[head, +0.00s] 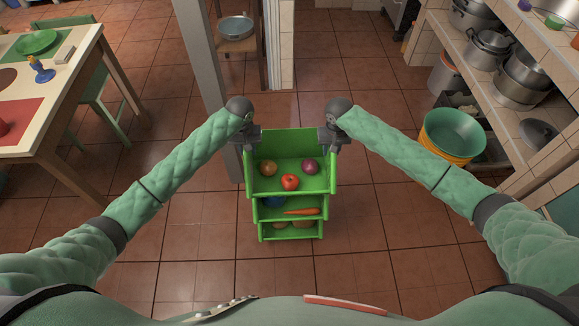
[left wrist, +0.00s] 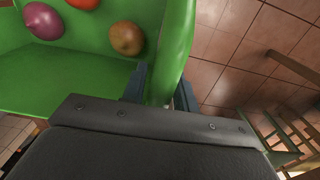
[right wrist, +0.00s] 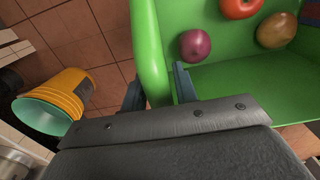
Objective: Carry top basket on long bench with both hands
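The green top basket (head: 262,183) sits on a green rack with lower tiers (head: 262,230). It holds a red tomato-like item (head: 290,182), a brownish round item (head: 268,168) and a purple onion (head: 310,167). My left gripper (head: 248,140) is at its left side wall, with the fingers on either side of that wall in the left wrist view (left wrist: 160,88). My right gripper (head: 332,138) is at its right side wall, with the fingers on either side of it in the right wrist view (right wrist: 160,88). Both look closed on the walls.
A table (head: 92,40) with a green chair stands at the left. A grey post (head: 203,60) rises behind my left arm. Shelves with pots (head: 487,50) and a yellow-green bucket (head: 452,135) stand at the right. Tiled floor is clear around the rack.

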